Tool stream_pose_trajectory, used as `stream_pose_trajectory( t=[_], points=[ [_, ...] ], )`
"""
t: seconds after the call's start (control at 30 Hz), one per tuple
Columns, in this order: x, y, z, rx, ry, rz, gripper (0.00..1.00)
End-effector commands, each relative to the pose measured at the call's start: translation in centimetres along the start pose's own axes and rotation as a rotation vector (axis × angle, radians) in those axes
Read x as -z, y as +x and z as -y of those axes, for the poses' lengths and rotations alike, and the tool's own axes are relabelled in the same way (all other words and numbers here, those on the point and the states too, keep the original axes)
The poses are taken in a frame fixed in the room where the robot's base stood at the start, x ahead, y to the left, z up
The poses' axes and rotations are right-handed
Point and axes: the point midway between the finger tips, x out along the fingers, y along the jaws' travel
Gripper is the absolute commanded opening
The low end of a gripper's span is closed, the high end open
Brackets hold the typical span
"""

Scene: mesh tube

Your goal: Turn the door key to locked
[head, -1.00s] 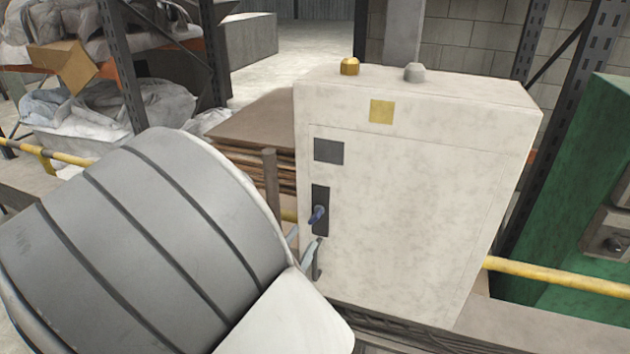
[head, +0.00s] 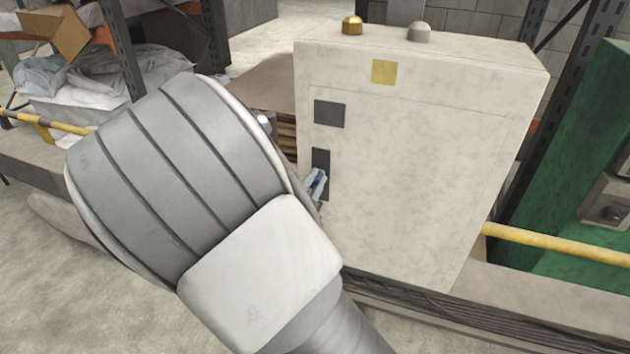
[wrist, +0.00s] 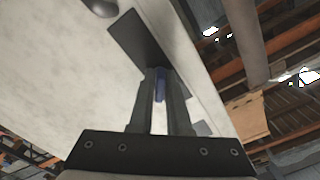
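The key (wrist: 160,84) is a small blue handle on a dark plate (wrist: 140,42) on the cabinet door. In the head view it is largely covered by the fingertips, with the dark plate (head: 321,158) showing above. My gripper (wrist: 161,80) has one finger on each side of the key, pointing at the plate. A narrow gap shows between the fingers, with the key within it near the tips. I cannot tell whether the fingers press on it. In the head view my gripper (head: 316,184) is at the plate, partly hidden behind my wrist.
The pale cabinet (head: 420,180) carries a brass knob (head: 352,25) and a grey knob (head: 419,32) on top. A yellow rail (head: 555,245) runs at right, near a green machine (head: 575,160). Shelving with wrapped goods (head: 100,85) stands at left.

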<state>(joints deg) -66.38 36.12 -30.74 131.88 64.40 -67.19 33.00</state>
Motion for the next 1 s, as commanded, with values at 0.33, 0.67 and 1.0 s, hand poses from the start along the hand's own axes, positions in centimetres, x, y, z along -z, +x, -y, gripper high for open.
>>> stream_pose_trajectory(
  t=[0.33, 0.67, 1.0],
  points=[
    [0.0, -0.03, 0.0, 0.0, 0.0, 0.0, 0.0],
    [0.15, -0.01, 0.08, -0.001, -0.072, 0.0, 0.0],
    [0.24, -0.02, 0.12, -0.001, -0.319, 0.0, 0.0]
  ],
)
